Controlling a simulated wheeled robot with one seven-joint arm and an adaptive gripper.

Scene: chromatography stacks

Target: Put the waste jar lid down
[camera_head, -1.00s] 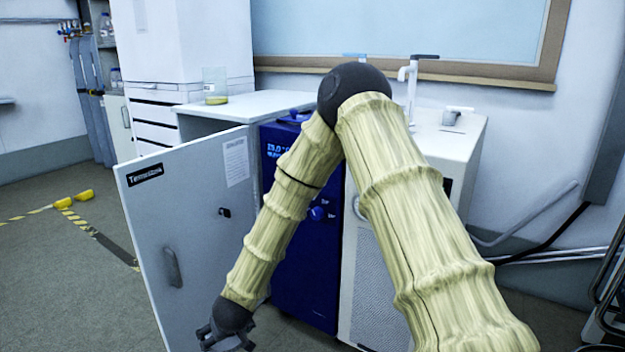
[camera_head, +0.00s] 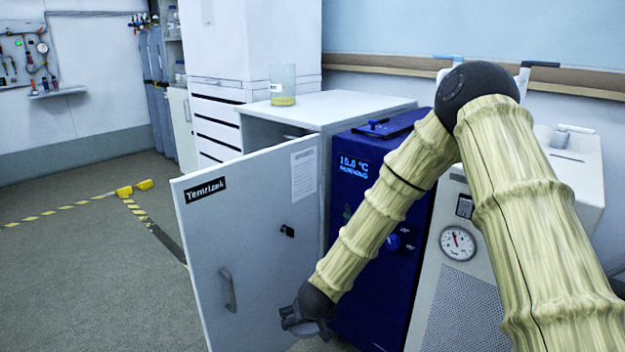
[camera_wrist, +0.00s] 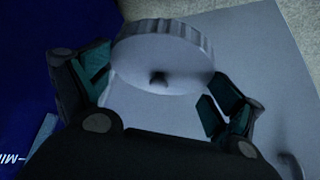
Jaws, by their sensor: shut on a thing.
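The waste jar lid (camera_wrist: 168,48) shows in the wrist view as a grey disc with a ridged rim and a small dark spot on its face. My gripper (camera_wrist: 163,88) is shut on it, with a teal-padded finger on each side. In the head view my gripper (camera_head: 303,322) hangs low in front of the open grey cabinet door, at the picture's lower middle. The lid is hard to make out there. The wrist view shows a pale flat surface behind the lid. A jar with yellow liquid (camera_head: 283,86) stands on the white cabinet top; I cannot tell whether it is the waste jar.
The open cabinet door (camera_head: 240,215) stands close to my gripper. A blue chiller (camera_head: 375,260) and a white unit with a gauge (camera_head: 480,275) stand to the right. The white cabinet top (camera_head: 345,105) has free room beside the jar. Open floor (camera_head: 90,260) lies left.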

